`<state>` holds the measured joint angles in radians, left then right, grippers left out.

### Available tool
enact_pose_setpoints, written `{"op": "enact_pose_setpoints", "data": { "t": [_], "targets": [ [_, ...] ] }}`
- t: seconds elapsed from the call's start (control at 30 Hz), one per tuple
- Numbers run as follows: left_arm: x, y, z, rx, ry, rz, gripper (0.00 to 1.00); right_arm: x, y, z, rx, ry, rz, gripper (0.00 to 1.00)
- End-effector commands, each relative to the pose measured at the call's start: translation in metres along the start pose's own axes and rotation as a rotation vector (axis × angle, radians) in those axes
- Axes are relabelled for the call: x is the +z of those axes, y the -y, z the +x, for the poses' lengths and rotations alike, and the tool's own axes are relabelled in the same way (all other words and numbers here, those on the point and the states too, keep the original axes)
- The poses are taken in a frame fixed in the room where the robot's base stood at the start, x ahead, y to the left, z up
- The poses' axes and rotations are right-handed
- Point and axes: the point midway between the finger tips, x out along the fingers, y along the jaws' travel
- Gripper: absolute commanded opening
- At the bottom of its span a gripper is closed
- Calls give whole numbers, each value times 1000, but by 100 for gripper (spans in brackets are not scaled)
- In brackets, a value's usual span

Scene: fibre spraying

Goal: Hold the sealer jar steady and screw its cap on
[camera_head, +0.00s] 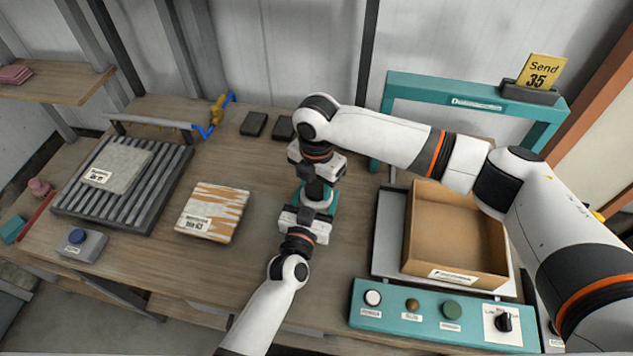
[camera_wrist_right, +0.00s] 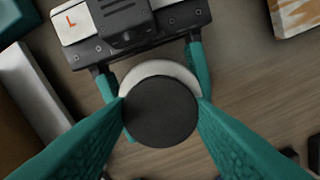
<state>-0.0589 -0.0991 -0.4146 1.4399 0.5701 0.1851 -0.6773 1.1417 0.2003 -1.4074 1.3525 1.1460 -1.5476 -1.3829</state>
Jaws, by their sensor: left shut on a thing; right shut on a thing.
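The sealer jar (camera_head: 317,204) is white and stands upright on the table in the head view, mostly hidden by my grippers. Its white rim (camera_wrist_right: 158,70) shows behind the cap in the right wrist view. The round black cap (camera_wrist_right: 160,112) is over the jar, between the teal fingers of my right gripper (camera_wrist_right: 161,108), which are shut on its sides. My right gripper (camera_head: 318,184) comes from above. My left gripper (camera_head: 316,212), marked L, is shut around the jar from the near side; it also shows in the right wrist view (camera_wrist_right: 150,78). Cap seating cannot be told.
An open cardboard box (camera_head: 455,235) stands right on a grey platform. A teal button panel (camera_head: 440,315) lies in front of it, with a teal frame (camera_head: 400,95) behind. A wrapped package (camera_head: 212,212) and a roller rack (camera_head: 75,195) are left. Two black blocks (camera_head: 254,124) lie behind.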

Motion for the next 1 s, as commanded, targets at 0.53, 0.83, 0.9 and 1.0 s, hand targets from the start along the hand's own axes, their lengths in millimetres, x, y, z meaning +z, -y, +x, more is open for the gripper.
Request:
{"op": "enact_pose_setpoints", "data": {
  "t": [0.53,0.83,0.9,1.0],
  "targets": [
    [0,-1,0,1,-1,0,3,0,0,0,0,0,1017,18],
    [0,-1,0,1,0,0,3,0,0,0,0,0,1013,67],
    [0,-1,0,1,0,0,3,0,0,0,0,0,1013,67],
    [0,-1,0,1,0,0,3,0,0,0,-1,0,1012,67]
  ]
}}
